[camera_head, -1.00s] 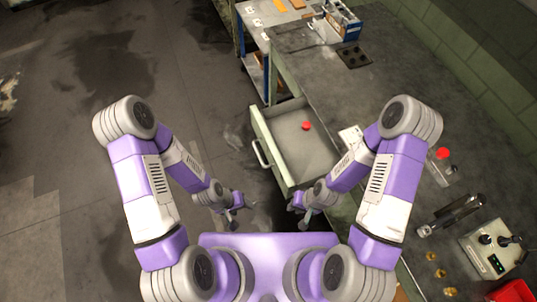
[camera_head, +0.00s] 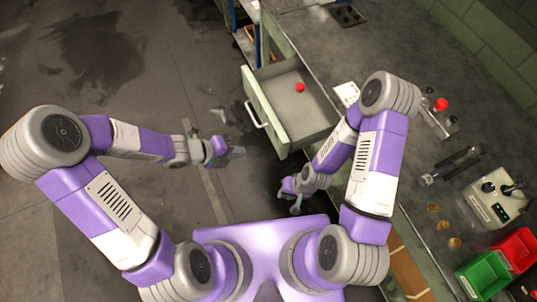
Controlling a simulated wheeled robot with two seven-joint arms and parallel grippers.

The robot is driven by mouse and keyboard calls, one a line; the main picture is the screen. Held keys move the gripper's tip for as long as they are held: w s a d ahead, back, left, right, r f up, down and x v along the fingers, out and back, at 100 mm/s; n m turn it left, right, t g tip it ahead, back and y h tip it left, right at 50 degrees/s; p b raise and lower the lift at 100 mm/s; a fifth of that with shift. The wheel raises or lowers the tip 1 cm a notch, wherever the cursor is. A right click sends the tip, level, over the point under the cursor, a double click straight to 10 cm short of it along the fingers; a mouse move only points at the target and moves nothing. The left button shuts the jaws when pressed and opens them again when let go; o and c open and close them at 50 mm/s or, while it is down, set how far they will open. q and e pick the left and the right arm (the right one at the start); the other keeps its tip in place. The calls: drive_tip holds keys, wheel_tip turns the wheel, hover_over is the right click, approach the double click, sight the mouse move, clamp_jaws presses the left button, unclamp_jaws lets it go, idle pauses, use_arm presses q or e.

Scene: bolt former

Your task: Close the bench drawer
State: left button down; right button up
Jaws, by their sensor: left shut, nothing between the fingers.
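The bench drawer (camera_head: 309,128) is pulled out from the green bench, with its pale green front panel (camera_head: 262,106) facing left. A metal bar handle (camera_head: 256,112) is on that panel. A red round knob-like object (camera_head: 300,87) lies inside the drawer. My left gripper (camera_head: 238,152) is shut and empty, apart from the drawer, to the lower left of its front and handle. My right gripper (camera_head: 288,203) hangs below the drawer's near side in the picture, apart from it. Its fingers are too small to tell whether they are open.
The bench top (camera_head: 395,60) carries a white card (camera_head: 346,94), a red button (camera_head: 441,104), a control box (camera_head: 495,200), a green bin (camera_head: 482,273) and a red bin (camera_head: 520,248). Open dark floor (camera_head: 100,75) lies left of the drawer.

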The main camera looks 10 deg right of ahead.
use_arm(q)
drive_tip(key=b, duration=0.7)
approach(278, 148)
wheel_tip(278, 148, down, 4)
drive_tip(key=d, duration=0.3)
drive_tip(key=shift+w+d+m+b, duration=0.3)
drive_tip(key=shift+w+d+m, duration=0.1)
drive_tip(key=shift+w+d, duration=0.2)
